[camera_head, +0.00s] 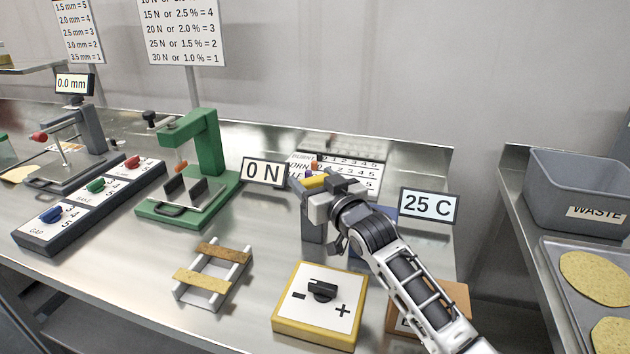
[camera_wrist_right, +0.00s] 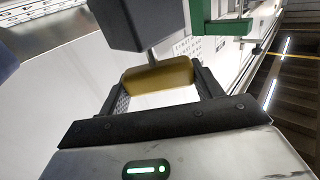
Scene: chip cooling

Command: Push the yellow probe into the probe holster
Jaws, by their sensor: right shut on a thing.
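My right gripper (camera_head: 318,190) is shut on the yellow probe (camera_head: 314,183) at the middle of the counter. In the right wrist view, the fingers of the right gripper (camera_wrist_right: 162,88) close on both ends of the probe's yellow handle (camera_wrist_right: 158,77). A thin metal rod runs from the handle to the dark grey probe holster (camera_wrist_right: 135,22). A short length of rod shows between them; I cannot tell how deep its tip is. In the head view the holster (camera_head: 313,229) is a grey block below the gripper, partly hidden by it. My left gripper is not in view.
A "25 C" display (camera_head: 429,205) stands right of my right gripper, and a "0 N" display (camera_head: 263,171) stands left. A yellow-edged dial box (camera_head: 320,305) and a small rack (camera_head: 212,276) lie in front. A green press (camera_head: 195,170) stands further left.

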